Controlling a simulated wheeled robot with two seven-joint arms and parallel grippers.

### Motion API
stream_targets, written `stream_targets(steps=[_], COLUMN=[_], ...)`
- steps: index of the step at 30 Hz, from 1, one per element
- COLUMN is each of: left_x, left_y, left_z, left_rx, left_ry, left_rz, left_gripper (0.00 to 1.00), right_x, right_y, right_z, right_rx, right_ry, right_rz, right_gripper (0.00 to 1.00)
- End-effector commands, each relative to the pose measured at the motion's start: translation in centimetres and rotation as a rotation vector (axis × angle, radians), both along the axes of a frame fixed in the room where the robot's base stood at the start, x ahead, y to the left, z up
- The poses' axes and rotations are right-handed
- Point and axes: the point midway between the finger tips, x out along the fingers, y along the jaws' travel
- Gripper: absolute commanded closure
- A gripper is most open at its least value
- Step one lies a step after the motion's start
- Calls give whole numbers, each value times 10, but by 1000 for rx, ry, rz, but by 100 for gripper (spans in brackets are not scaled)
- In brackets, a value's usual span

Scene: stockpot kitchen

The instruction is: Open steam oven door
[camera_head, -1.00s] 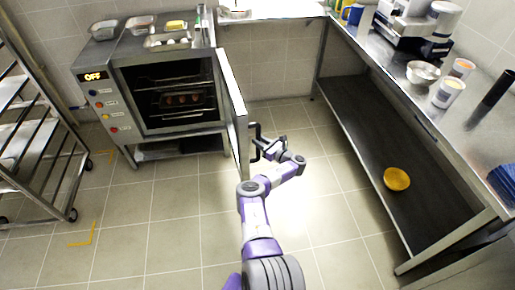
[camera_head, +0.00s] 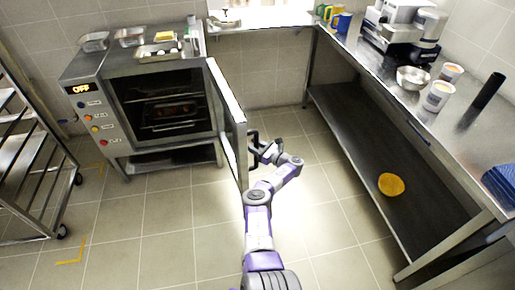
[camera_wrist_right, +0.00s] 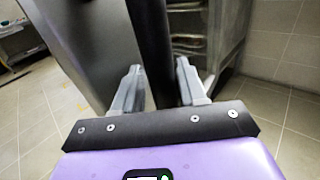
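The steam oven (camera_head: 100,118) stands at the back left, its display reading OFF. Its door (camera_head: 232,135) stands wide open, swung out from the right side of the cavity and seen nearly edge-on. My right gripper (camera_head: 264,150) is at the door's black handle (camera_head: 252,146). In the right wrist view the handle (camera_wrist_right: 154,45) runs as a dark bar between the two fingers of my gripper (camera_wrist_right: 160,88), which close on it from both sides. The door's grey panel (camera_wrist_right: 85,40) fills the left there. My left gripper is not in view.
A tray rack (camera_head: 30,170) stands at the left. Pans stand on the oven top. The tiled floor (camera_head: 170,220) before the oven is clear.

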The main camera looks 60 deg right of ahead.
Motion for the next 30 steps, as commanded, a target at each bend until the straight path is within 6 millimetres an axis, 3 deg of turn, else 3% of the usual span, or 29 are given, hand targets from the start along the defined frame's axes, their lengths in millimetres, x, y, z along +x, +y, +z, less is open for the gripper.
stream_targets(steps=[10,21,30], left_x=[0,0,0], left_y=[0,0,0], left_z=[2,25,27], left_rx=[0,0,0], left_ry=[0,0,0], left_rz=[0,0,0], left_gripper=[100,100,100], right_x=[-12,-65,-79], right_y=[-1,8,11], right_z=[-5,-2,-4], right_rx=[6,5,4], right_ry=[7,6,4], right_rz=[-11,-9,-6], right_gripper=[51,51,51])
